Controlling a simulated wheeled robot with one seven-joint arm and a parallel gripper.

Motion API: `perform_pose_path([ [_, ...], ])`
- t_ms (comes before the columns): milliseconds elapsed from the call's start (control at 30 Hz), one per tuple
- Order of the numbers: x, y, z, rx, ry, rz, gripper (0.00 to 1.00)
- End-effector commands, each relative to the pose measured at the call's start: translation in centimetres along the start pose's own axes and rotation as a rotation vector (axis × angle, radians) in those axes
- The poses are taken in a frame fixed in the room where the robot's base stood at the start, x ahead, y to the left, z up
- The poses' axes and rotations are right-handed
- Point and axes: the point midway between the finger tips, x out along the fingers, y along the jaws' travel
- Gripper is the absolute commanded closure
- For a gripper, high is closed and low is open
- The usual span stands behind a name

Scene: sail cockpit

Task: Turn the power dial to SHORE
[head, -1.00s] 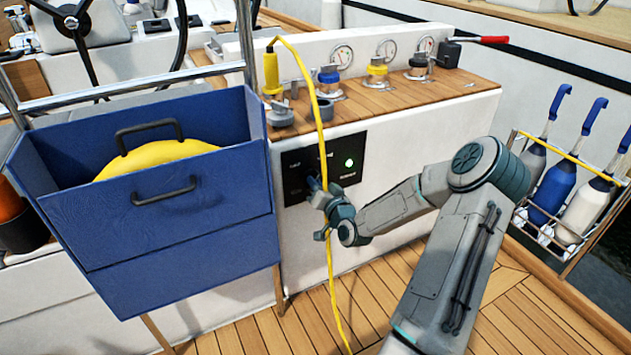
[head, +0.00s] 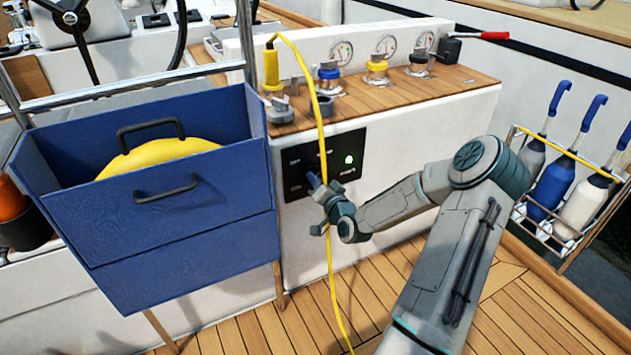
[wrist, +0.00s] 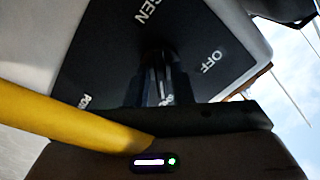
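A black power panel (head: 322,155) with white lettering and a green light is set in the white cockpit wall. The wrist view shows the same panel (wrist: 105,65) close up, with GEN at the top and OFF at the right; lettering at lower left is hard to read. My gripper (head: 315,182) is at the panel's lower middle. In the wrist view its dark fingers (wrist: 160,80) are close together and seem shut on the power dial, which they mostly hide. I cannot read the dial's pointer.
A yellow cable (head: 309,85) hangs in front of the panel, beside my gripper; it crosses the wrist view (wrist: 60,115) closely. A blue bin (head: 170,235) stands left of the panel. Winches and gauges line the wooden ledge (head: 440,92) above. A bottle rack (head: 548,235) is at right.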

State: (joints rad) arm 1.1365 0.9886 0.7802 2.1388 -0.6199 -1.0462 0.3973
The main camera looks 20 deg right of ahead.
Motion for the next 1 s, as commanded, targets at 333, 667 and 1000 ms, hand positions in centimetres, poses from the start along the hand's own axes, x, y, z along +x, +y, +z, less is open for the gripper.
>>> perform_pose_path([
  [333, -0.1, -0.1, 0.0, -0.002, 0.0, -0.001, 0.68],
  [667, -5.4, -0.1, -0.2, 0.0, 0.0, 0.003, 0.68],
  [1000, -12.2, 0.0, -0.1, -0.001, 0.0, 0.002, 0.68],
])
